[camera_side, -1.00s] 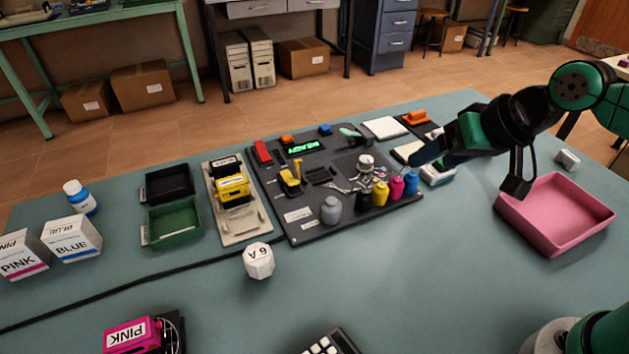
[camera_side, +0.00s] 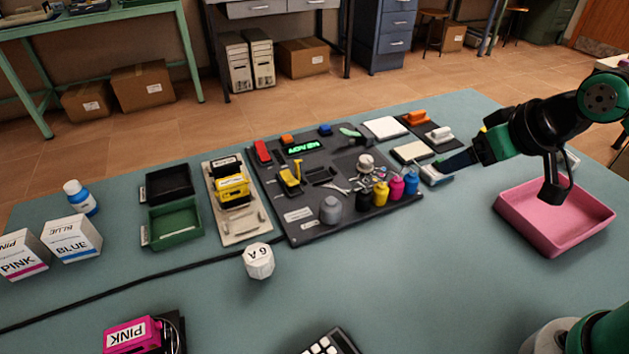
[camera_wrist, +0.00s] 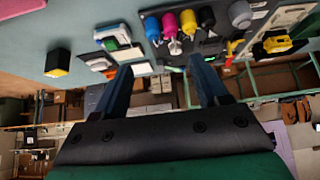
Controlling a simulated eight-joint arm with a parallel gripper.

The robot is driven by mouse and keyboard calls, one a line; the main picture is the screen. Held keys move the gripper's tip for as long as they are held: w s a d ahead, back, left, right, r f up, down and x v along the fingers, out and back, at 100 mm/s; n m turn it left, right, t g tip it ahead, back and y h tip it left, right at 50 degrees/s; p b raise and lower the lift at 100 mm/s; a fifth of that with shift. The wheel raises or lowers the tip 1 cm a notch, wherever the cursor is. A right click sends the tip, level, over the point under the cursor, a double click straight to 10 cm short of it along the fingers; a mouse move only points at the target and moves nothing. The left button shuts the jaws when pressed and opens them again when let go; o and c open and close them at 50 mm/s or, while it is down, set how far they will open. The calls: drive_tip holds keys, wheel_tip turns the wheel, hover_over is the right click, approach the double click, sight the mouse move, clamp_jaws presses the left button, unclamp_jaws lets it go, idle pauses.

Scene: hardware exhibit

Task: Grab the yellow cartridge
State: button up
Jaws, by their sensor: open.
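The yellow cartridge (camera_side: 233,188) sits in a beige holder board (camera_side: 246,226), left of the dark tool panel, with a black cartridge (camera_side: 226,167) just behind it. In the wrist view the yellow cartridge (camera_wrist: 277,43) is small at the upper right. My gripper (camera_side: 440,171) is at the right side of the table, well away from the cartridge. In the wrist view my gripper (camera_wrist: 161,72) has its two blue fingers spread apart with nothing held between them.
Several ink bottles, including a yellow bottle (camera_side: 380,194), stand on the dark panel (camera_side: 300,232) between my gripper and the cartridge. A pink tray (camera_side: 570,240) lies at the right. Empty black (camera_side: 167,184) and green (camera_side: 176,222) trays are left of the holder.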

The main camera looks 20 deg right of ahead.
drive_tip(key=o, duration=0.4)
drive_tip(key=n+t+h, duration=0.1)
drive_tip(key=n+t, duration=0.3)
drive_tip(key=n, duration=2.2)
hover_over(232, 183)
drive_tip(key=s+d, duration=0.4)
drive_tip(key=d, duration=0.5)
wheel_tip(232, 183, down, 3)
drive_tip(key=a+f+n, duration=0.2)
drive_tip(key=a+n, duration=0.1)
drive_tip(key=a+f+n+t, duration=0.1)
drive_tip(key=a+n, duration=0.2)
drive_tip(key=a+f+n+t+y, duration=0.1)
drive_tip(key=a+f+n, duration=0.1)
drive_tip(key=a+n, duration=0.1)
drive_tip(key=shift+s+f+n, duration=0.1)
drive_tip(key=shift+f+n, duration=0.25)
drive_tip(key=shift+n, duration=0.05)
drive_tip(key=shift+w+f, duration=0.2)
drive_tip(key=shift+x, duration=2.45)
